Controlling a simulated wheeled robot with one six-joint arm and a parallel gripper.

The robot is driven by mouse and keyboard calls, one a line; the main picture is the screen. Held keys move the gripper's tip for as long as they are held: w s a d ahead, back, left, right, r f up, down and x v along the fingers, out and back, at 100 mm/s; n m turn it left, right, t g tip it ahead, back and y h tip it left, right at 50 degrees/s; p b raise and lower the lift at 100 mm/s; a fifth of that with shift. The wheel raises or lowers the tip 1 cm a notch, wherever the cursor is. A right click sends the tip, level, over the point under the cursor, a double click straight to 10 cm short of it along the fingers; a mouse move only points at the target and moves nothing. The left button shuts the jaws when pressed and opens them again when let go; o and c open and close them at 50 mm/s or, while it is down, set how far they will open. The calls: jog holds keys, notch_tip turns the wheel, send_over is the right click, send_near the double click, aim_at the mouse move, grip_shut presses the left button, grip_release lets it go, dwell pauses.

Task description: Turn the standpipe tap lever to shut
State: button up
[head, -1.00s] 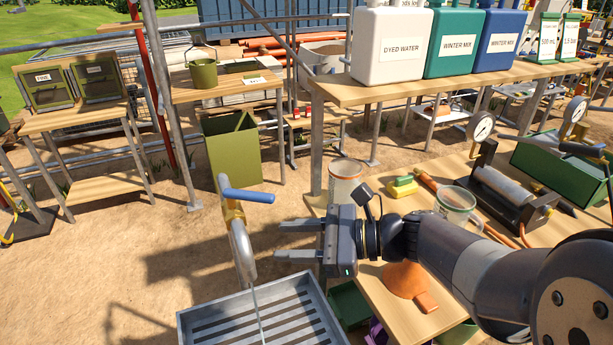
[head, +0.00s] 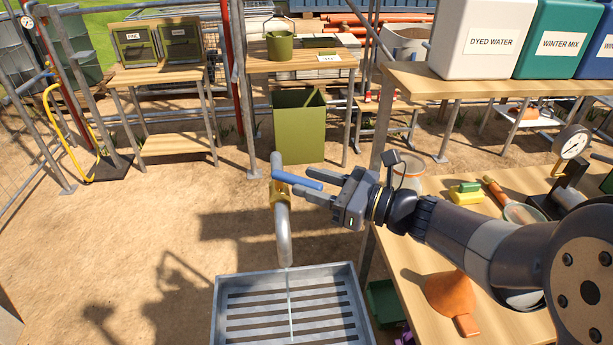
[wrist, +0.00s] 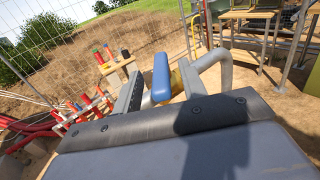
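The standpipe tap (head: 283,235) is a grey bent pipe with a brass body. Its blue lever (head: 297,180) points right, tilted slightly down. A thin stream of water falls from the spout into the slatted grey tray (head: 220,310) below. My gripper (head: 306,183) is at the lever's free end, fingers pointing left. In the wrist view, the blue lever (wrist: 161,77) stands between the two separated fingers, with the brass body and pipe just right. The fingers look open, with a gap beside the lever; contact cannot be told.
A wooden bench (head: 415,275) with an orange funnel (head: 449,292) lies under my arm. A green bin (head: 298,130) stands behind the tap. Open sandy ground lies to the left.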

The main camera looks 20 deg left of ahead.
jog(key=shift+a, duration=0.85)
grip_shut()
dwell(0.9)
